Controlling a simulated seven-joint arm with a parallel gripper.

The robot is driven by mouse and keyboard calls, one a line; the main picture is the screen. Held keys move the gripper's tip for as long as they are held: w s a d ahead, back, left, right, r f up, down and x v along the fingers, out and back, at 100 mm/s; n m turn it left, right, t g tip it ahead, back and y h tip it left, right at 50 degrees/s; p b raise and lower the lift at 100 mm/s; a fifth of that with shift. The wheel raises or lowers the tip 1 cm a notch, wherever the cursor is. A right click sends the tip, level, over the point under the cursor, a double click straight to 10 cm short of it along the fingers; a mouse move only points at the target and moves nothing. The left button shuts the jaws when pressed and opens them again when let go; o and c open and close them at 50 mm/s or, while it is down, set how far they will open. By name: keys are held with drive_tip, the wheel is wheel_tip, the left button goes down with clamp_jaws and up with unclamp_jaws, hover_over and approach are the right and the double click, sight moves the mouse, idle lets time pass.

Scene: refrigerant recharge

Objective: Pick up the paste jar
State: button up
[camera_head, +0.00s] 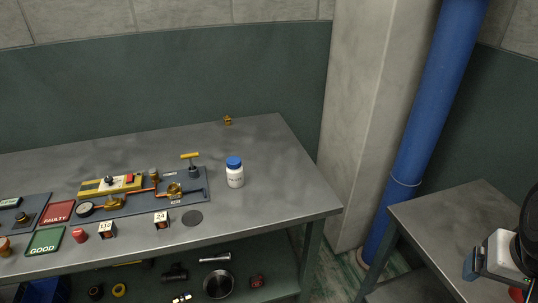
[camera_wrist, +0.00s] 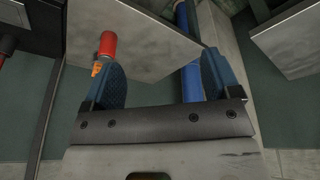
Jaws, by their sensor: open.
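The paste jar (camera_head: 235,174) is a small white bottle with a blue cap and a label with print too small to read. It stands upright on the grey metal bench (camera_head: 285,166), right of the fittings board. My gripper (camera_head: 470,264) is at the far right of the head view, over a second table and well apart from the jar. In the wrist view my gripper (camera_wrist: 160,82) shows two blue-padded fingers wide apart with nothing between them. The jar is not visible in the wrist view.
A blue-grey board (camera_head: 140,201) with brass valves, a gauge and a yellow block lies left of the jar. A dark disc (camera_head: 192,217) is in front of it. Red FAULTY (camera_head: 57,213) and green GOOD (camera_head: 44,241) trays sit further left. A pillar and blue pipe (camera_head: 425,110) stand between the tables.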

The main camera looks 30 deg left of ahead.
drive_tip(key=w+a+n+t, duration=0.2)
drive_tip(key=w+a, duration=0.2)
drive_tip(key=w, duration=0.4)
drive_tip(key=w+a+n+t, duration=0.1)
drive_tip(key=w+a+t, duration=0.15)
drive_tip(key=w, duration=0.55)
drive_tip(key=w+a+f+n+t+y, duration=0.1)
drive_tip(key=w+a+n+y, duration=0.1)
drive_tip(key=w+a, duration=0.45)
drive_tip(key=w+a+f+n+y, duration=0.1)
drive_tip(key=w+a+n+y, duration=0.15)
drive_tip(key=a, duration=0.65)
drive_tip(key=w+a+f+n+t+y, duration=0.1)
drive_tip(key=w+a+y, duration=0.1)
drive_tip(key=w+a, duration=0.45)
drive_tip(key=n+g+y, duration=0.7)
drive_tip(key=n+g, duration=0.1)
hover_over(235, 172)
drive_tip(key=w+d, duration=0.1)
drive_tip(key=d, duration=0.4)
wheel_tip(235, 172, down, 13)
drive_tip(key=shift+d+r, duration=0.15)
